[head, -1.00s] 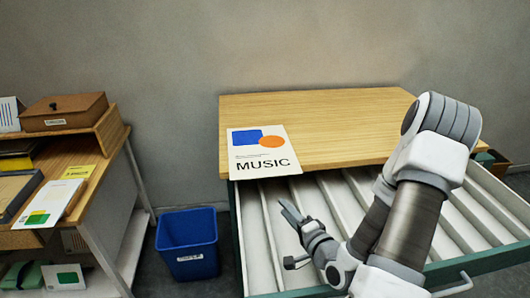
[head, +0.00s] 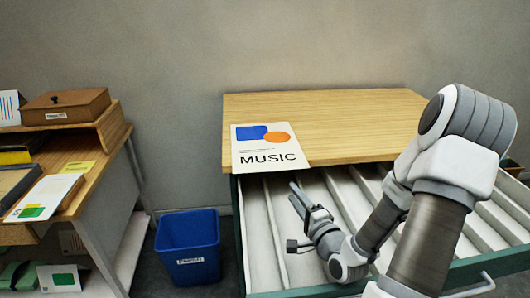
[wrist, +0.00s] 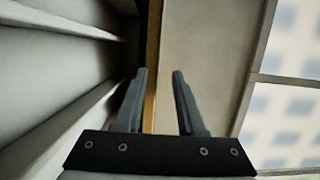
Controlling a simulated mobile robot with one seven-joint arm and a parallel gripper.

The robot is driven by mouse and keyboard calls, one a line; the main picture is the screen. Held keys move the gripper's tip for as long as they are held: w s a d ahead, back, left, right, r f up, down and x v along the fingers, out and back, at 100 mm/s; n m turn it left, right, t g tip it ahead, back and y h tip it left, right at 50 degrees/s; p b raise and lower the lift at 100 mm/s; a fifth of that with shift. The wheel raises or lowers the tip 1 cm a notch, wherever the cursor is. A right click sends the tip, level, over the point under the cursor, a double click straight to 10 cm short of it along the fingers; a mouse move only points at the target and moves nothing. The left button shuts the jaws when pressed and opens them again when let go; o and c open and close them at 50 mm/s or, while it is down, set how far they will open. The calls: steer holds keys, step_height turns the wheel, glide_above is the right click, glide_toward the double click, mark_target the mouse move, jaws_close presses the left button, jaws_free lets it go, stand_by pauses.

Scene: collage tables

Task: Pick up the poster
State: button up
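The poster (head: 267,147) is a white sheet with a blue rectangle, an orange circle and the word MUSIC. It lies flat on the front left corner of the wooden cabinet top (head: 350,115), its near edge reaching the top's front edge. My gripper (head: 296,192) is below and right of the poster in the head view, over the open drawer, and apart from it. In the wrist view my gripper (wrist: 160,74) has its two fingers apart with nothing between them. I cannot make out the poster in the wrist view.
The open drawer (head: 254,230) has several pale slats. A blue bin (head: 188,246) stands on the floor left of it. A desk at the left carries a brown box (head: 67,106) and papers. The cabinet top right of the poster is bare.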

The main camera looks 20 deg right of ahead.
mark_target(275, 169)
steer(key=shift+w+a+f+b, duration=0.15)
steer(key=shift+w+f+b, duration=0.15)
steer(key=shift+b, duration=1.55)
steer(key=shift+w+d+r+b, duration=0.1)
steer(key=shift+w+b, duration=0.35)
steer(key=shift+w, duration=1.65)
steer(key=shift+w+d+r+b, duration=0.15)
steer(key=shift+w+b, duration=0.35)
steer(key=shift+w, duration=1.6)
steer(key=shift+w+r+b, duration=0.1)
steer(key=shift+w+b, duration=0.35)
steer(key=shift+w, duration=1.65)
jaws_close()
